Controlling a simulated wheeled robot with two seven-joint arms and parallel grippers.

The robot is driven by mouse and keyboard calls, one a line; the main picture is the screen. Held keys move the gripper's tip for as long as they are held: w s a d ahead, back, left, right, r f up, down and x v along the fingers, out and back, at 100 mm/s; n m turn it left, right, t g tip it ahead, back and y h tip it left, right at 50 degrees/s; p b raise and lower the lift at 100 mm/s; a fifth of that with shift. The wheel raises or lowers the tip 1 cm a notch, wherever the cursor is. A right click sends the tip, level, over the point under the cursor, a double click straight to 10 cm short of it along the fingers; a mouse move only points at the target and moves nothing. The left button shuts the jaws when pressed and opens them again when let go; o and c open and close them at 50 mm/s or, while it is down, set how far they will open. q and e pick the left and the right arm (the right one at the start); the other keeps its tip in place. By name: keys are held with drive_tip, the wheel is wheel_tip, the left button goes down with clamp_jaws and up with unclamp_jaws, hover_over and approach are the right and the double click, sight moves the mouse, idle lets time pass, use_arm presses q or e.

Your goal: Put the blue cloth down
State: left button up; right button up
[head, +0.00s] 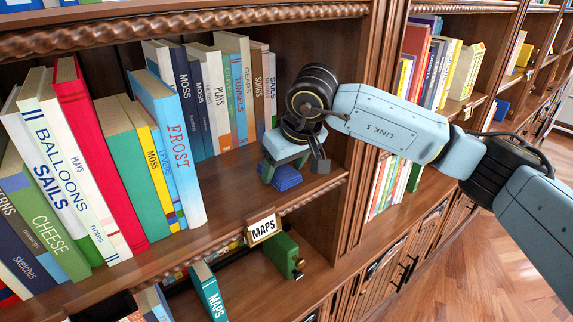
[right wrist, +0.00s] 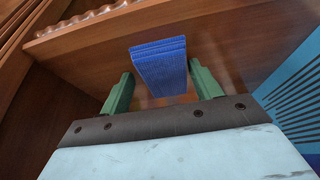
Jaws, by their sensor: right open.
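The blue cloth (head: 286,178) is folded and lies on the middle wooden shelf, near its right end. In the right wrist view the cloth (right wrist: 159,66) sits between and beyond the two green fingers, with a gap showing on each side. My right gripper (head: 278,172) is open above and around the cloth in the head view; it also shows in the right wrist view (right wrist: 162,92). Part of the cloth is hidden behind the gripper in the head view. My left gripper is not in view.
Books stand along the shelf (head: 235,192), with a blue FROST book (head: 172,140) at front left. An upright wooden divider (head: 350,150) is close on the right. A MAPS label (head: 262,228) and a green box (head: 284,255) are below. Bare shelf lies left of the cloth.

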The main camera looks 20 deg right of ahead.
drive_tip(key=shift+s+a+p, duration=0.2)
drive_tip(key=shift+a+p, duration=0.15)
drive_tip(key=b+v, duration=0.2)
drive_tip(key=v, duration=1)
drive_tip(key=shift+w+r, duration=0.2)
drive_tip(key=shift+w, duration=0.05)
drive_tip(key=shift+d, duration=0.1)
